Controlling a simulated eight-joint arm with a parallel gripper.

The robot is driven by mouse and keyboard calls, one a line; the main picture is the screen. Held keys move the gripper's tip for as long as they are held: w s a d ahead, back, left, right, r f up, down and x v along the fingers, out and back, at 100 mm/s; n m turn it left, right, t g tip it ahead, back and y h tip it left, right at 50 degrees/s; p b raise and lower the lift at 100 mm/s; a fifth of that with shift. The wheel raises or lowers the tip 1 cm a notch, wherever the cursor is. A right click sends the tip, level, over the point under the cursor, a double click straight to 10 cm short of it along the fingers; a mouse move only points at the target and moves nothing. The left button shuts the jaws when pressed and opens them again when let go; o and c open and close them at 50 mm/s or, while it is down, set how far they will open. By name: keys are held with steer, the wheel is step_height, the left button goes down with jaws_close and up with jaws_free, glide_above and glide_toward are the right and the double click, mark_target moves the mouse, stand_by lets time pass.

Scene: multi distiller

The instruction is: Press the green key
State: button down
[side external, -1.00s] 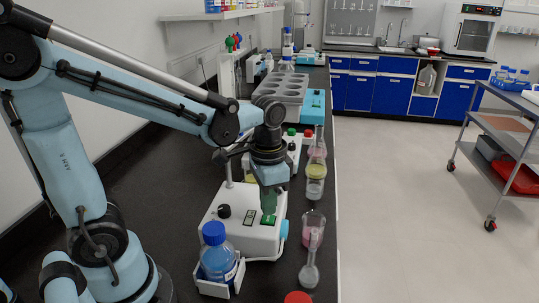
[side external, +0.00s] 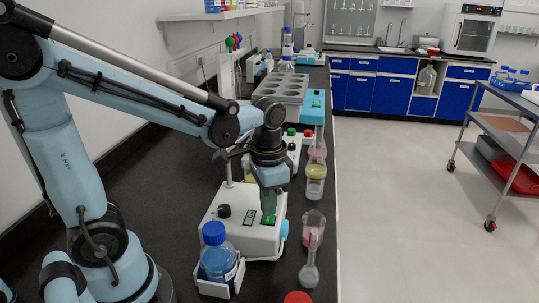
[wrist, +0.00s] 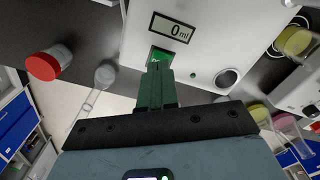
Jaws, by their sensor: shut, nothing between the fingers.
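The green key (wrist: 160,55) is a small rectangle on the front of a white device, next to a display (wrist: 172,28) reading "0 ml" in the wrist view. It also shows in the side view (side external: 269,219). My gripper (side external: 269,210) points down over the key, and its green fingers are shut with nothing between them. In the wrist view the fingertips (wrist: 158,66) overlap the key's near edge and hide part of it. I cannot tell whether they touch it. The white device (side external: 235,230) also has a black knob (side external: 224,211).
A blue-capped bottle (side external: 217,255) stands in a holder at the device's front left. Glass flasks with pink (side external: 312,236) and yellow (side external: 316,180) liquid stand along the bench's right edge. A red cap (side external: 297,297) is at the front. A grey rack (side external: 284,88) lies behind.

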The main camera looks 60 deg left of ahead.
mark_target(264, 220)
steer(key=shift+f, duration=0.8)
steer(key=shift+r, duration=3.55)
steer(key=t, duration=0.1)
steer(key=n+t, duration=0.1)
steer(key=s+t, duration=0.1)
steer(key=t, duration=0.1)
steer(key=shift+f+n, duration=0.3)
steer(key=shift+f, duration=0.05)
steer(key=n+t, duration=0.1)
steer(key=t, duration=0.2)
steer(key=shift+f, duration=0.2)
